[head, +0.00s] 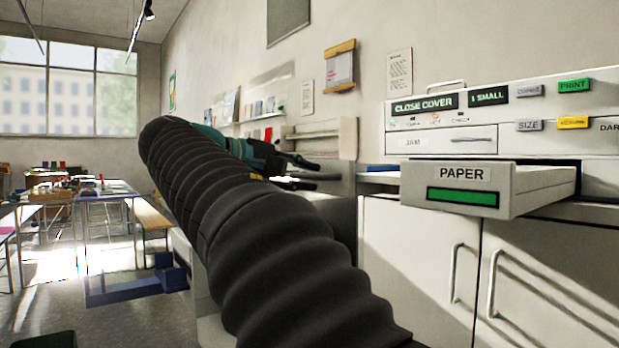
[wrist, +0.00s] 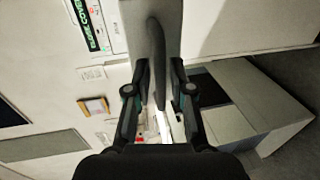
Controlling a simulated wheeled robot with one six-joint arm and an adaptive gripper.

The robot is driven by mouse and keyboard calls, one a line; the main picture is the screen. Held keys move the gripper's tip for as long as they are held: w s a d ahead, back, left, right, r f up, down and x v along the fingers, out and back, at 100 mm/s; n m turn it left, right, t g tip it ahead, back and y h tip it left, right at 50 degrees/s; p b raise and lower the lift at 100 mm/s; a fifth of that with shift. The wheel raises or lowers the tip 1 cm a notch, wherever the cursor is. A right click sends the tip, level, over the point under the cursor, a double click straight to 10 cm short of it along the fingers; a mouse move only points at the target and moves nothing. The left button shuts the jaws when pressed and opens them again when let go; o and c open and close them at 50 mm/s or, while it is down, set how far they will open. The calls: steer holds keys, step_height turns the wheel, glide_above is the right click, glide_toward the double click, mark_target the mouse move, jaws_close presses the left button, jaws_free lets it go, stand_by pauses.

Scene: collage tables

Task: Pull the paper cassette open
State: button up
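The paper cassette (head: 519,188) is a white drawer with a PAPER label and a green strip on its front. In the head view it sticks well out of the white machine (head: 437,137) at right. My gripper (head: 317,176) is left of the cassette front, with a visible gap between them, partly hidden behind my arm. In the wrist view my gripper (wrist: 159,65) has its two fingers apart. A grey panel (wrist: 171,12), probably the cassette, and a dark curved bar (wrist: 155,38) lie ahead between the fingers. I cannot tell whether the fingers touch the bar.
A white cabinet (head: 415,255) with vertical bar handles stands below the machine. The machine carries a CLOSE COVER sign (head: 425,104) and a JAM drawer (head: 425,142). Tables and benches (head: 150,215) stand at far left, with open floor (head: 45,275) near them.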

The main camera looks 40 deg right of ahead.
steer(key=v, duration=1)
steer(key=shift+a, duration=0.2)
